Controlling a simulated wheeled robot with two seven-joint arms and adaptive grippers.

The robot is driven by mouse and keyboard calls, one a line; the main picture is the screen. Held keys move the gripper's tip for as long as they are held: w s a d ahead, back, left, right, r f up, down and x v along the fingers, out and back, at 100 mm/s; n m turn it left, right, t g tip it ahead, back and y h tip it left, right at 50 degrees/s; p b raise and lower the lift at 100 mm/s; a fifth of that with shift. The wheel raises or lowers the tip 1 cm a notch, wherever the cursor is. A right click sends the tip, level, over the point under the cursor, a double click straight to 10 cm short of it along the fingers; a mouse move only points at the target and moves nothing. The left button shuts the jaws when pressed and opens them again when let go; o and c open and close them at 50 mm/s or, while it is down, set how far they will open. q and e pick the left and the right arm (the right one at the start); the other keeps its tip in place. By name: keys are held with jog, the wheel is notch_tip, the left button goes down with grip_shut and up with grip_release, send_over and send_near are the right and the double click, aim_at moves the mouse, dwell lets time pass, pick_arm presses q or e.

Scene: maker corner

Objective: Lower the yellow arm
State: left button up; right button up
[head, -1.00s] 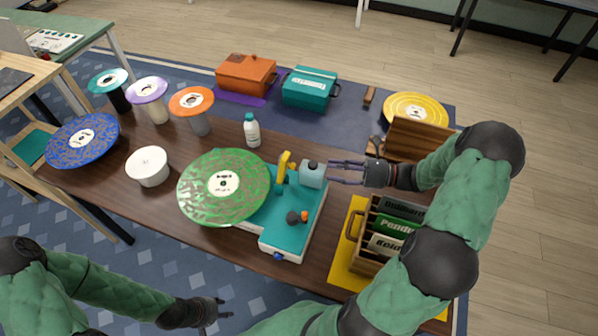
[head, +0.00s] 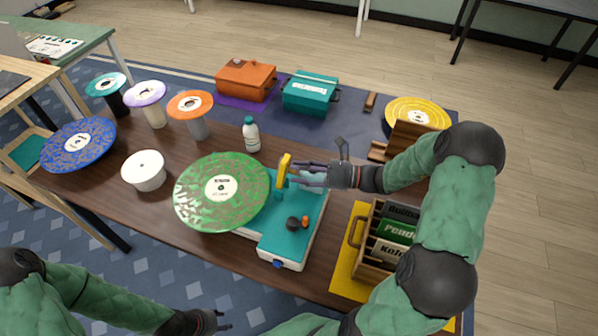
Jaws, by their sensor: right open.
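The yellow arm (head: 284,169) stands raised at the back of the teal turntable (head: 283,236), beside the edge of the green record (head: 222,190). My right gripper (head: 293,173) is open and reaches in from the right. Its fingertips are right beside the yellow arm; I cannot tell whether they touch it. The gripper covers the grey block at the arm's base. My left gripper (head: 225,321) is low at the bottom edge, away from the turntable, and looks open and empty.
A white bottle (head: 251,134) stands behind the turntable. A wooden record crate (head: 363,235) on a yellow mat is to the right. A white cylinder (head: 145,171) and a blue record (head: 78,144) are to the left. Orange (head: 246,80) and teal (head: 311,94) boxes are at the back.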

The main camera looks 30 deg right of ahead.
jog(key=shift+w+a, duration=0.2)
jog(key=shift+a, duration=0.05)
grip_shut()
